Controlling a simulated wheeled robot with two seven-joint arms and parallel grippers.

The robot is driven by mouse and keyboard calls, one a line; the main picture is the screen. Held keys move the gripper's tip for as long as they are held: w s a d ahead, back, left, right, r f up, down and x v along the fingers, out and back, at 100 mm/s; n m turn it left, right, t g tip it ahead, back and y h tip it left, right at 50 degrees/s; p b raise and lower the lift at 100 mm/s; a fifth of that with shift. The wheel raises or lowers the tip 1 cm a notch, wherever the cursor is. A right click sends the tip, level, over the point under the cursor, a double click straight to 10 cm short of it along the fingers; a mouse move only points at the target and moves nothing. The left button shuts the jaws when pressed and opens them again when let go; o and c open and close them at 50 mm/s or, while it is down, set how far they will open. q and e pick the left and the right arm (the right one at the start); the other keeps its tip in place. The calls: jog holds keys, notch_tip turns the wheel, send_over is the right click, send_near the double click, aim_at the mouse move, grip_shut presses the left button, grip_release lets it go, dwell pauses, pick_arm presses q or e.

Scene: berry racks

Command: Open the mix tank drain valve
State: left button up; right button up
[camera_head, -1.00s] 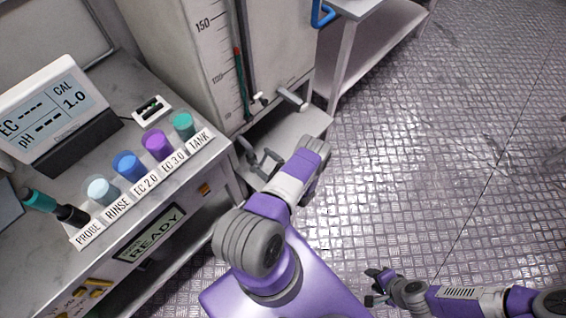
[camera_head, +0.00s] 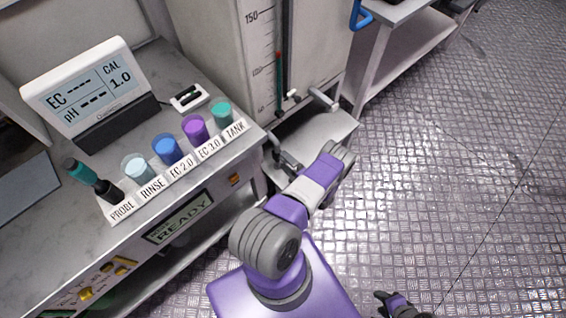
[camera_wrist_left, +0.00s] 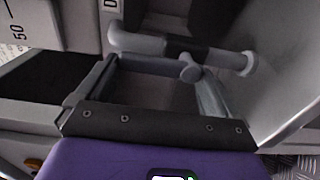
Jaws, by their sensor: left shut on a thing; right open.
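The mix tank (camera_head: 325,45), a pale box with a level scale, stands at the top middle of the head view. A grey pipe (camera_head: 322,98) sticks out from its lower front. In the left wrist view a grey pipe with a dark band (camera_wrist_left: 150,43) lies just beyond my fingers, with a round joint and a thin grey bar below it. My left gripper (camera_head: 284,155) is low by the tank's front corner; in its wrist view (camera_wrist_left: 155,85) its jaws are closed on the bar, which looks like the valve handle. My right gripper (camera_head: 383,300) is open and empty over the floor.
The bench (camera_head: 60,225) at left holds a meter (camera_head: 88,90), several coloured cups and a probe (camera_head: 95,180). A pale stand (camera_head: 400,50) is at top right. The metal floor at right is clear.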

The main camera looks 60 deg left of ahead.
dwell(0.4)
pick_arm(q)
jog(key=o, duration=1.1)
jog(key=shift+d, duration=0.1)
jog(key=p+v, duration=0.1)
jog(key=v, duration=0.6)
jog(key=shift+w+d, duration=0.1)
jog(key=shift+d, duration=0.2)
